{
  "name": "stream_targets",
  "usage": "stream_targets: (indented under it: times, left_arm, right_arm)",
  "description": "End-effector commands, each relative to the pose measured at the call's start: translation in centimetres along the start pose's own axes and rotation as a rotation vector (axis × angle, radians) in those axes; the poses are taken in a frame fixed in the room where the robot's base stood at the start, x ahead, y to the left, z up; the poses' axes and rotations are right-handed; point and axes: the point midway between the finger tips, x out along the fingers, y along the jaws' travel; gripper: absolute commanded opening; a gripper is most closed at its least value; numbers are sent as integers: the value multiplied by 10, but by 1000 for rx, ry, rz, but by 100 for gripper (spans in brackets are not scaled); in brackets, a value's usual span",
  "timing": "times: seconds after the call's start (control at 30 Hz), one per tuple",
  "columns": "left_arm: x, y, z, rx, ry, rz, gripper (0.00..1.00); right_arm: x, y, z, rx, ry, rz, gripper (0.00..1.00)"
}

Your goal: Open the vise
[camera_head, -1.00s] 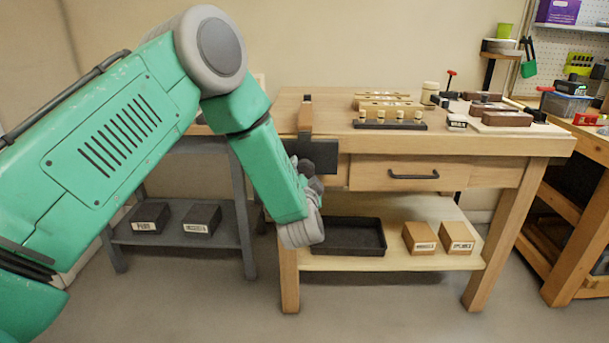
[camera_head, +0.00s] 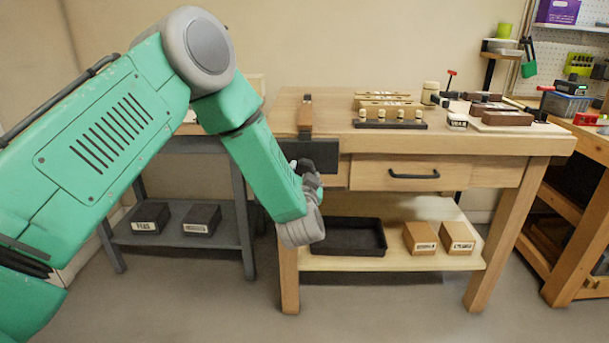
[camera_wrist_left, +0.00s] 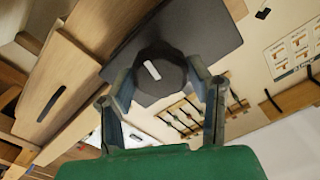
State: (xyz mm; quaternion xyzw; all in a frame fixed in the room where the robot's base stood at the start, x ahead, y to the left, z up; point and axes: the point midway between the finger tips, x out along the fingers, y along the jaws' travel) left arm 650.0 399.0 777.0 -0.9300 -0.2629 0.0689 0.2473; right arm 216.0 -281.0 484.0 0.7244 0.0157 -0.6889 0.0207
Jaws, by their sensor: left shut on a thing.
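The vise (camera_head: 327,160) is a dark plate at the front left corner of the wooden bench. A brown upright piece (camera_head: 305,113) stands above it. In the left wrist view the vise plate (camera_wrist_left: 218,38) is behind a round dark knob (camera_wrist_left: 165,78) with a white mark. My left gripper (camera_head: 308,182) is in front of the vise plate, low at its face. In the left wrist view the fingers of my left gripper (camera_wrist_left: 167,84) are on either side of the knob and shut on it. My right gripper is not in view.
The bench (camera_head: 450,142) has a drawer with a dark handle (camera_head: 414,176). Wooden blocks and tools stand on its top. A black tray (camera_head: 352,237) and two boxes lie on its lower shelf. A grey shelf (camera_head: 185,215) is left of it. The floor in front is clear.

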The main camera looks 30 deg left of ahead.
Motion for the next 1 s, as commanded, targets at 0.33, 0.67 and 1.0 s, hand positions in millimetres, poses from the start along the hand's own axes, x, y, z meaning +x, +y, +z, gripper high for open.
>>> stream_targets:
  times: [0.33, 0.67, 1.0]
  left_arm:
    - [-2, 3, 5, -281, -9, 6, 21]
    - [-3, 3, 4, -345, -9, 7, 21]
    - [-4, 3, 6, -643, -12, 5, 20]
  right_arm:
    - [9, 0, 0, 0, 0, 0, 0]
    - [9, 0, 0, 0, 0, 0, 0]
    - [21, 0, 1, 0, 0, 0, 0]
